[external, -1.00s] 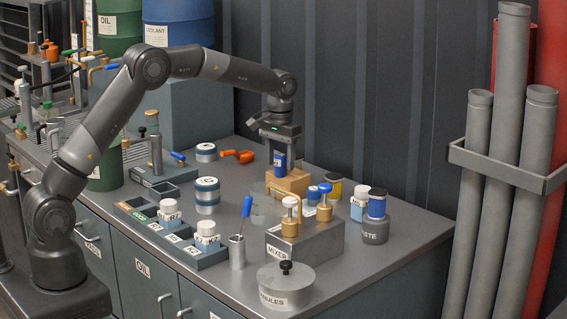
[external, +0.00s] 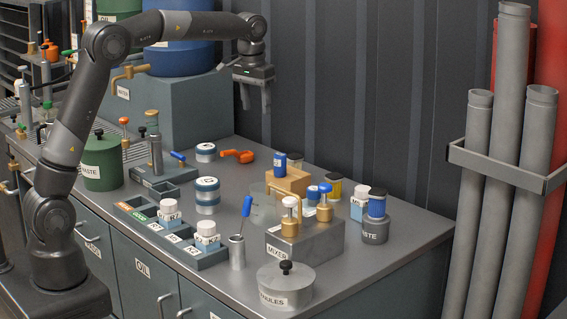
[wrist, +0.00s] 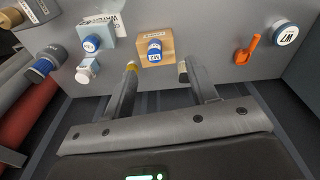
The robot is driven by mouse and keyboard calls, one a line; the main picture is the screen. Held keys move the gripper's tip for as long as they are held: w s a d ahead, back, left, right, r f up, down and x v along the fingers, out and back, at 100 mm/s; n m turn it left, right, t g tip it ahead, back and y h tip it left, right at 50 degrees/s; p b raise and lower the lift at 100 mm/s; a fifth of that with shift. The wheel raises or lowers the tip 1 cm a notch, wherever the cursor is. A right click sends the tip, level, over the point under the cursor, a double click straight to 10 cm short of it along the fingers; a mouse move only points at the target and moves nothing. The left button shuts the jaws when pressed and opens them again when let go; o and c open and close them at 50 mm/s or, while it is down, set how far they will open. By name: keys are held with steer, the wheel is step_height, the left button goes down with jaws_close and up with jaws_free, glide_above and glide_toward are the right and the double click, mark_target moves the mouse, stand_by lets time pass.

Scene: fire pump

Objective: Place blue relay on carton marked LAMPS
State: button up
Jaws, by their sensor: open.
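The blue relay (external: 280,162) stands upright on top of a tan carton (external: 289,182) near the back of the bench. In the wrist view the relay (wrist: 154,48) shows on the carton (wrist: 142,44), apart from my fingers. The carton carries a small label, too small to read surely. My gripper (external: 255,108) is open and empty, raised well above the bench and to the left of the carton in the external view. In the wrist view its two fingertips (wrist: 157,69) are spread apart with nothing between them.
The mixer block (external: 305,240) with brass valves stands in front of the carton. A paste jar (external: 375,231) with a blue top is to the right. An orange tool (external: 238,156) and a round tin (external: 206,152) lie left of the carton. The dark wall is behind.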

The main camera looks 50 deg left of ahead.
steer(key=s+a+r+t, duration=0.1)
steer(key=s+r, duration=0.1)
steer(key=s, duration=0.4)
steer(key=s+a+r, duration=0.2)
steer(key=s+r, duration=0.1)
steer(key=s, duration=0.3)
steer(key=s+a+f+t, duration=0.1)
steer(key=s+f, duration=0.1)
steer(key=s, duration=0.6)
steer(key=s+a+f+m+t, duration=0.1)
steer(key=s+f, duration=0.2)
steer(key=s, duration=0.5)
steer(key=s+a+f+t, duration=0.1)
steer(key=s+f, duration=0.2)
steer(key=s, duration=0.6)
steer(key=shift+t, duration=0.3)
